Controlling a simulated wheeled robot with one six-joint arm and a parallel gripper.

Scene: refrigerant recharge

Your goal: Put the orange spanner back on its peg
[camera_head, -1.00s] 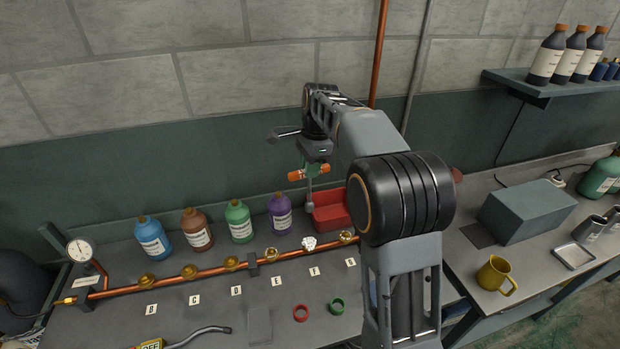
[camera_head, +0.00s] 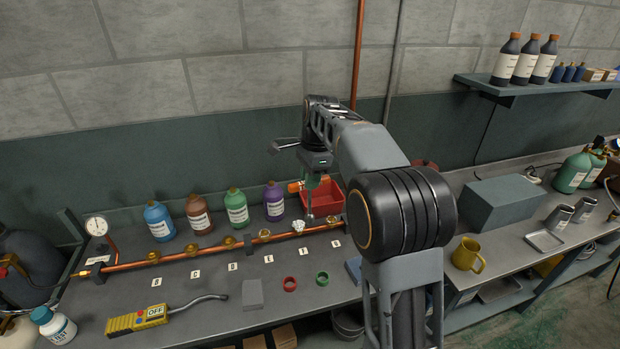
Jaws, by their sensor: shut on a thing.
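My gripper (camera_head: 312,182) points down in front of the wall, above the bench's copper pipe. It is shut on the orange spanner (camera_head: 295,186), whose orange part shows to the left of the fingers. A thin grey shaft hangs below the fingers and moves with them; I cannot tell whether it belongs to the spanner. The fingers hide the spanner's middle. I cannot make out its peg in this view.
A red bin (camera_head: 322,197) is just behind my gripper. A purple bottle (camera_head: 274,203) and several others stand to its left. The copper pipe (camera_head: 180,256) with valves runs along the bench.

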